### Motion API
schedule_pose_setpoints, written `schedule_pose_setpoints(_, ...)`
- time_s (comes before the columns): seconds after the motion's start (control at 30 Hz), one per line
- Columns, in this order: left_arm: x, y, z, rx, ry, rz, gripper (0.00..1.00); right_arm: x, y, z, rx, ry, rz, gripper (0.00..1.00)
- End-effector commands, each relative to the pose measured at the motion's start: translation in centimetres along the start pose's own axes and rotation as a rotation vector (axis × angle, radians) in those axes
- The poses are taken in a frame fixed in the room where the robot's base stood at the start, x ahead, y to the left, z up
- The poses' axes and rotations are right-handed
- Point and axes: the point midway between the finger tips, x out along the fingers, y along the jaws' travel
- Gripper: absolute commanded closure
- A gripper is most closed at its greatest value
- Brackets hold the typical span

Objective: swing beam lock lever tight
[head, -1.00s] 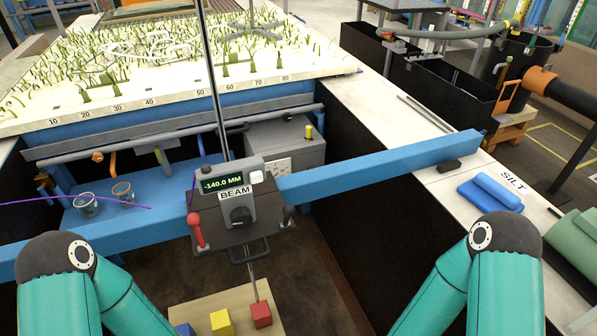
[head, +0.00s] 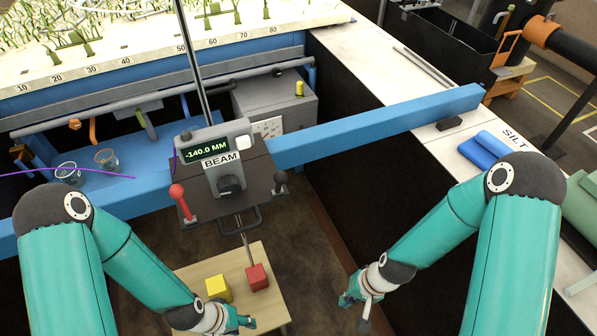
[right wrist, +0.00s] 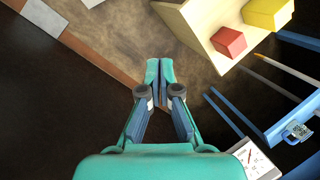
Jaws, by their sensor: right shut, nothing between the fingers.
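The beam carriage has a grey display box (head: 215,150) reading -140.0 MM, a BEAM label and a black knob (head: 230,186). A lever with a red grip (head: 178,192) stands at the carriage's left edge, leaning slightly left. A dark-knobbed lever (head: 280,180) stands at its right edge. Which one is the beam lock is not labelled. My left gripper (head: 246,322) is low over the wooden stand, below the carriage; its finger opening is too small to tell. My right gripper (head: 347,299) is shut and empty, low and right of the stand. Its closed fingers (right wrist: 160,72) show in the right wrist view.
A blue beam (head: 380,128) crosses the flume under the carriage. A wooden stand (head: 262,310) holds a yellow cube (head: 218,287) and a red cube (head: 258,276). A thin rod stands upright behind the display. Open floor lies between the stand and the right wall.

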Motion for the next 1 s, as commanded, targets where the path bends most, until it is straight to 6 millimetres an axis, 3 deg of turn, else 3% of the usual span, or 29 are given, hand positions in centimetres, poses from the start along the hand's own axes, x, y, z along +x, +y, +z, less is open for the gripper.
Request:
schedule_pose_setpoints(0.03, 1.1, -0.4, 0.0, 0.0, 0.0, 0.0, 0.6, -0.5, -0.2, -2.1, 0.059, 0.004, -0.019, 1.0)
schedule_pose_setpoints(0.17, 2.9, -1.0, 0.0, 0.0, 0.0, 0.0, 0.6, -4.6, -2.8, -6.3, 0.235, -0.044, -0.138, 1.0)
schedule_pose_setpoints(0.27, 4.2, -1.5, 0.0, 0.0, 0.0, 0.0, 0.6, -10.1, -6.3, -9.1, 0.329, -0.091, -0.315, 1.0)
schedule_pose_setpoints(0.3, 4.7, -1.7, 0.0, 0.0, 0.0, 0.0, 0.6, -12.7, -7.9, -9.9, 0.348, -0.111, -0.397, 1.0)
schedule_pose_setpoints(0.43, 6.0, -2.2, 0.0, 0.0, 0.0, 0.0, 0.6, -22.2, -12.3, -11.2, 0.333, -0.166, -0.662, 1.0)
schedule_pose_setpoints(0.5, 6.5, -2.4, 0.0, 0.0, 0.0, 0.0, 0.6, -27.0, -14.0, -11.0, 0.293, -0.189, -0.782, 1.0)
schedule_pose_setpoints(0.6, 7.0, -2.5, 0.0, 0.0, 0.0, 0.0, 0.6, -32.4, -15.4, -10.1, 0.226, -0.215, -0.907, 1.0)
schedule_pose_setpoints(0.7, 7.2, -2.6, -0.1, 0.0, 0.0, 0.0, 0.6, -35.5, -16.0, -9.2, 0.177, -0.233, -0.976, 1.0)
schedule_pose_setpoints(0.77, 7.2, -2.6, -0.1, 0.0, 0.0, 0.0, 0.6, -36.4, -16.4, -8.8, 0.161, -0.239, -0.996, 1.0)
schedule_pose_setpoints(1.0, 6.8, -2.5, -0.1, 0.0, 0.0, 0.0, 0.6, -35.6, -18.7, -8.2, 0.152, -0.247, -1.003, 1.0)
